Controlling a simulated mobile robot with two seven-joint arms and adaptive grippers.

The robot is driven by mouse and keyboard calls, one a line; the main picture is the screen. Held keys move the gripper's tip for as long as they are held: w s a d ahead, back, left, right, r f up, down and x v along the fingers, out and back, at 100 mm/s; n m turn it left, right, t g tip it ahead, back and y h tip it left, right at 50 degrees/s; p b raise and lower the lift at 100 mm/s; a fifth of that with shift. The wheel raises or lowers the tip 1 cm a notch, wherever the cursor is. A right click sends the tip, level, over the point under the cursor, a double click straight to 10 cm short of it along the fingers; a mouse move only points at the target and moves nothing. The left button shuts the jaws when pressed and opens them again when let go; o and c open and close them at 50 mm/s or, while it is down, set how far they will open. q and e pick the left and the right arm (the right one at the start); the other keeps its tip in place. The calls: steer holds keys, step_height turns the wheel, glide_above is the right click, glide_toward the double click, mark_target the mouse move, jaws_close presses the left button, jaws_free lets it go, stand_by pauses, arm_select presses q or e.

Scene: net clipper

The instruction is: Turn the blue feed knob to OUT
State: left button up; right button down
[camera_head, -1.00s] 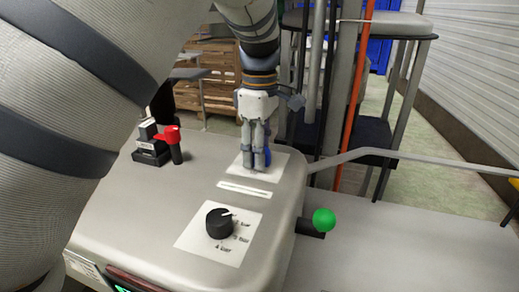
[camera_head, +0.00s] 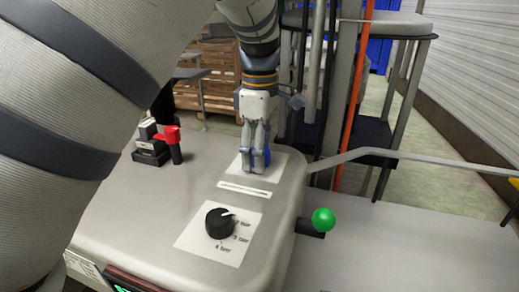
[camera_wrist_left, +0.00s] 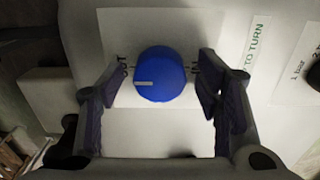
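The blue feed knob (camera_wrist_left: 168,72) sits on a white label plate (camera_wrist_left: 120,28) in the left wrist view. Its pale pointer line is on its left half and points left, towards lettering partly hidden by a finger that ends in "UT". More lettering on the knob's right is also partly covered. My left gripper (camera_wrist_left: 160,82) is open, with one finger on each side of the knob and a small gap showing on both sides. In the head view my left gripper (camera_head: 255,168) points down at the plate, and the blue knob (camera_head: 267,157) shows partly behind its fingers. My right gripper is not in view.
On the grey housing (camera_head: 150,210), a black dial (camera_head: 219,224) stands nearer the camera. A red-handled lever (camera_head: 172,140) is at the left. A green ball lever (camera_head: 323,220) sticks out at the right. A grey rail (camera_head: 400,155) runs behind it.

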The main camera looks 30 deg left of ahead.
arm_select(q)
step_height(320, 180, up, 12)
stand_by(0.5)
